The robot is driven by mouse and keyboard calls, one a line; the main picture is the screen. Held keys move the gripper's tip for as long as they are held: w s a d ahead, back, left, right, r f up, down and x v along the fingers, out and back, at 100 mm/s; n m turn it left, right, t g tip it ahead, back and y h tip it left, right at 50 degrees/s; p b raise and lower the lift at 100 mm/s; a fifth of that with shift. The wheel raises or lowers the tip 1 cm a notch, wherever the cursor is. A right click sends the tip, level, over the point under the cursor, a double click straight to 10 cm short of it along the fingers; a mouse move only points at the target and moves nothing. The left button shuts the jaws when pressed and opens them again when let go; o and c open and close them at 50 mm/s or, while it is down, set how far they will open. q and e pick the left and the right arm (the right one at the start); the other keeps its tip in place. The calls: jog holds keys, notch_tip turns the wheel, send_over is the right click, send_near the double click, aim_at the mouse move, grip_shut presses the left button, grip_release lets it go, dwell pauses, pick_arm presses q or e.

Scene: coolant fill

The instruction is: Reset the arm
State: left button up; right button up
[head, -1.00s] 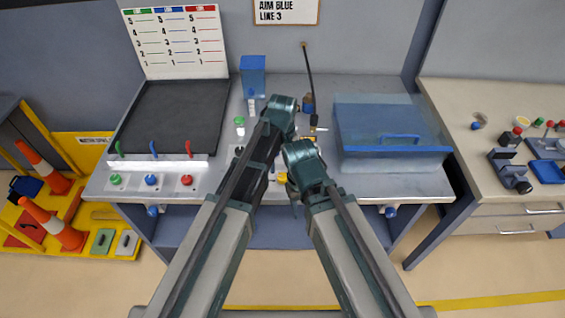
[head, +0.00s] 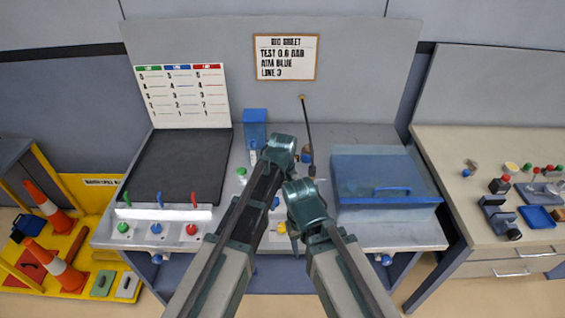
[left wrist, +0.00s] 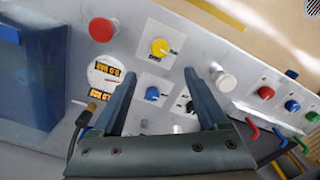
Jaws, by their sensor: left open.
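Both of my arms reach forward over the grey workbench (head: 385,233) in the head view. My left gripper is mostly hidden behind its own arm there. In the left wrist view my left gripper (left wrist: 160,95) is open and empty. Its fingers point toward the bench's control panel, with a blue knob (left wrist: 152,93) showing between them and a yellow knob (left wrist: 160,47) beyond. A red button (left wrist: 102,30) and a white round label lie to the left. My right arm ends in a teal wrist (head: 305,203) in the head view; its gripper jaws are hidden.
A clear blue box (head: 385,213) stands on the bench's right, a black mat (head: 180,165) on its left. Red, blue and green levers (head: 160,199) line the front left. A job sheet (head: 286,58) hangs behind. A side bench (head: 460,215) with parts stands right.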

pick_arm(q)
jog(key=s+a+m, duration=0.3)
jog(key=s+a, duration=0.3)
jog(key=a, duration=0.2)
jog(key=s+a+m, duration=0.3)
jog(key=s+a, duration=0.2)
jog(key=a, duration=0.4)
jog(key=s+d+f+m+y+b, duration=0.1)
jog(key=s+d+f+m+b, duration=0.2)
jog(key=d, duration=0.8)
notch_tip(320, 180, down, 2)
jog(key=s+b, duration=0.2)
jog(key=shift+s+f+m, duration=0.2)
jog(key=shift+s+m, duration=0.1)
jog(key=shift+s, duration=0.05)
pick_arm(e)
notch_tip(320, 180, down, 6)
jog(key=shift+r, duration=0.25)
pick_arm(q)
jog(key=shift+d, duration=0.15)
pick_arm(e)
jog(key=shift+d, duration=0.1)
